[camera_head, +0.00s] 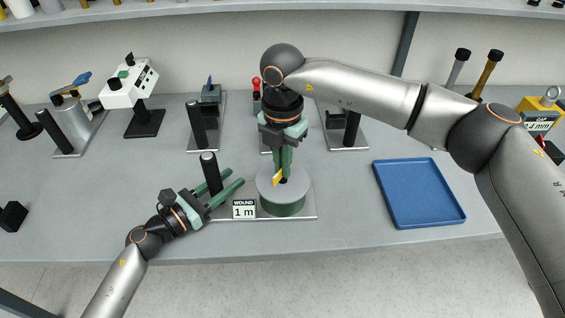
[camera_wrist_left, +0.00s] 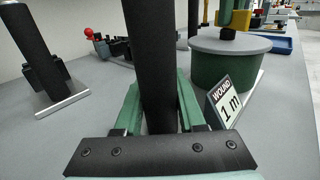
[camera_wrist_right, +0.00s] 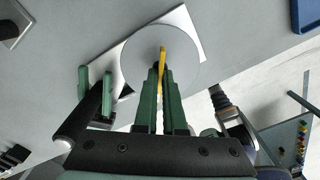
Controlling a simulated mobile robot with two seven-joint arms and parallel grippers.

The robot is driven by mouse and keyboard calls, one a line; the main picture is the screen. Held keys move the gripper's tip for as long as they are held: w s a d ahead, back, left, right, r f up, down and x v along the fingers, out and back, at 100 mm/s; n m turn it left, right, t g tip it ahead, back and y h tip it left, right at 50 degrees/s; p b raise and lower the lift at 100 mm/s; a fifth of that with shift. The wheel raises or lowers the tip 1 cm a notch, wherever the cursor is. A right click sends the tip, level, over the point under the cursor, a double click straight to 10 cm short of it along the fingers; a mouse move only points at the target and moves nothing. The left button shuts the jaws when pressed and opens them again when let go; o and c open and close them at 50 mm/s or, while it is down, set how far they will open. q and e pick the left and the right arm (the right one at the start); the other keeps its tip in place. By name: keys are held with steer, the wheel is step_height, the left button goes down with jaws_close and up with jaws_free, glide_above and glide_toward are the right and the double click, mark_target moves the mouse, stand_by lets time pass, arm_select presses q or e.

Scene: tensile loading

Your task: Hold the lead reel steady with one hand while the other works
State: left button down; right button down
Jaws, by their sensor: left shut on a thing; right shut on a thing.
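The lead reel (camera_head: 283,200) is a green drum with a grey top, standing on a metal base plate (camera_head: 308,208). It also shows in the left wrist view (camera_wrist_left: 225,70). A white sign reading "WOUND 1 m" (camera_head: 244,209) stands just left of it. My left gripper (camera_head: 236,177) is shut on an upright black post (camera_head: 210,175) beside the reel; the post rises between its fingers in the left wrist view (camera_wrist_left: 150,55). My right gripper (camera_head: 283,174) points down over the reel's top, shut on a yellow piece (camera_wrist_right: 163,60) at its middle. The fingers partly hide this piece.
A blue tray (camera_head: 418,193) lies to the right on the bench. Several black posts on metal plates and a white device (camera_head: 131,85) stand behind. A small black block (camera_head: 13,216) sits far left. The bench between block and left gripper is clear.

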steer(key=shift+r+m, duration=0.1)
steer(key=shift+m, duration=0.4)
steer(key=c, duration=1)
jaws_free()
step_height(320, 180, up, 12)
